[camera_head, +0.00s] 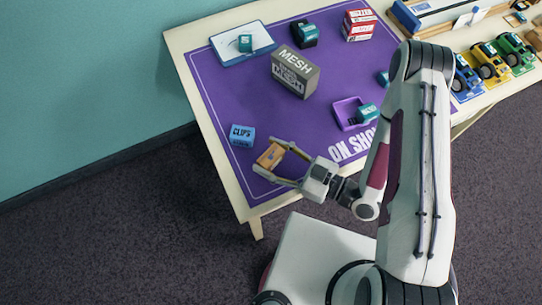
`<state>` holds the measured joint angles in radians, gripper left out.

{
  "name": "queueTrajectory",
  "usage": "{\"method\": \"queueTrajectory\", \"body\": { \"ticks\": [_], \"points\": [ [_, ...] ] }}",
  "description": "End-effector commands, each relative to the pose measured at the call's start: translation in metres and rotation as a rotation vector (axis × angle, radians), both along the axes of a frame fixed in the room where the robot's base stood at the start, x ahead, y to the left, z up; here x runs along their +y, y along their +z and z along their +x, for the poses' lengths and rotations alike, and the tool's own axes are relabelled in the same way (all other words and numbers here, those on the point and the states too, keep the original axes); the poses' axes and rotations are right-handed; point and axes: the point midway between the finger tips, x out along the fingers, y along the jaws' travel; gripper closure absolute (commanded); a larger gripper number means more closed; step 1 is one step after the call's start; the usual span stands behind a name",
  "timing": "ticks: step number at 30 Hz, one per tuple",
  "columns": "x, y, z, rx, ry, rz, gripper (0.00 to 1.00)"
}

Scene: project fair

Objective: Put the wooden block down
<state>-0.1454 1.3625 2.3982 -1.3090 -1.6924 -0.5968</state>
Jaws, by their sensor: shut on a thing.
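The wooden block (270,156) is a small tan-brown piece between the fingers of my gripper (274,160), near the front left part of the purple mat (235,93). My gripper is shut on it. The fingers reach to the left from the white wrist. Whether the block touches the mat or hangs above it, I cannot tell from this view.
A blue clips box (242,136) stands just left of the block. A grey mesh box (295,72), a purple tray (345,113), a white tray (243,43) and a red box (359,25) stand farther back. The mat's left middle is clear.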

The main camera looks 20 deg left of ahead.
Motion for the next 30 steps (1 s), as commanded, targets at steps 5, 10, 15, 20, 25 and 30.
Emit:
{"method": "queueTrajectory", "body": {
  "ticks": [5,10,15,20,25,30],
  "points": [
    [-0.0001,-0.0102,-0.0002,0.000,0.000,0.000,0.69],
    [-0.0001,-0.0112,0.0000,-0.001,0.000,0.001,0.69],
    [-0.0001,-0.0113,0.0000,-0.001,0.000,0.000,0.69],
    [-0.0001,-0.0141,0.0001,-0.001,0.000,0.000,0.69],
    [-0.0001,-0.0139,0.0001,-0.001,0.000,0.000,0.30],
    [-0.0001,-0.0139,0.0000,-0.001,0.000,0.000,0.30]
  ]
}}
